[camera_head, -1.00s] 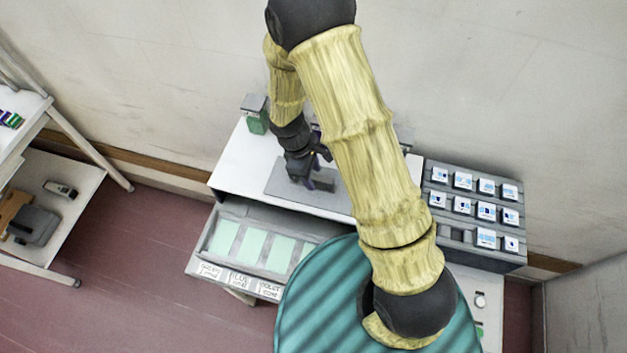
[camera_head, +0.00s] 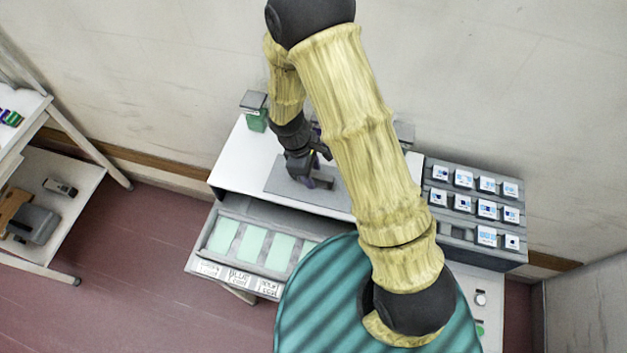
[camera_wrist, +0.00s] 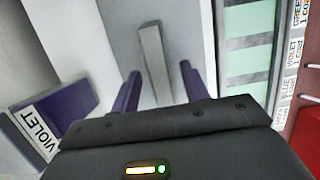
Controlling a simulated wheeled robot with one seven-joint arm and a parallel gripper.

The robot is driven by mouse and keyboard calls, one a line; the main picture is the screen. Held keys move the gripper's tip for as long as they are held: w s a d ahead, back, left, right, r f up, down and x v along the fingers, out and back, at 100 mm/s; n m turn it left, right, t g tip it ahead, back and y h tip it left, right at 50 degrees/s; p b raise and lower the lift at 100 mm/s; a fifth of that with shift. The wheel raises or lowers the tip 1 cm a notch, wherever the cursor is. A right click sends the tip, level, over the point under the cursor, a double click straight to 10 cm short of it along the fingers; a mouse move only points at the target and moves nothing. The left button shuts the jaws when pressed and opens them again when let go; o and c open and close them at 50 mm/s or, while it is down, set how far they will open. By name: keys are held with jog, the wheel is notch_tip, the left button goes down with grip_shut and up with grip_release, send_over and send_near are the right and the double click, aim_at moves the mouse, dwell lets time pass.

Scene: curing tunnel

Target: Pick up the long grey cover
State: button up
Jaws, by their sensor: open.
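The long grey cover (camera_wrist: 154,52) shows in the wrist view as a narrow upright-running bar over a paler grey mat (camera_wrist: 184,28). Its near end runs down between the two purple fingers of my gripper (camera_wrist: 160,84). The fingers are apart, one on each side of the cover, with a gap visible on both sides. In the head view my gripper (camera_head: 312,182) is low over the grey mat (camera_head: 280,178) on the white table. The cover cannot be made out there, behind my gripper and arm.
An open drawer (camera_head: 208,262) with pale green panels juts from the table's front. A rack of labelled blocks (camera_head: 458,202) stands right. A green container (camera_head: 256,120) stands at the back left. A purple box labelled VIOLET (camera_wrist: 66,108) lies left in the wrist view.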

grip_shut()
dwell(0.5)
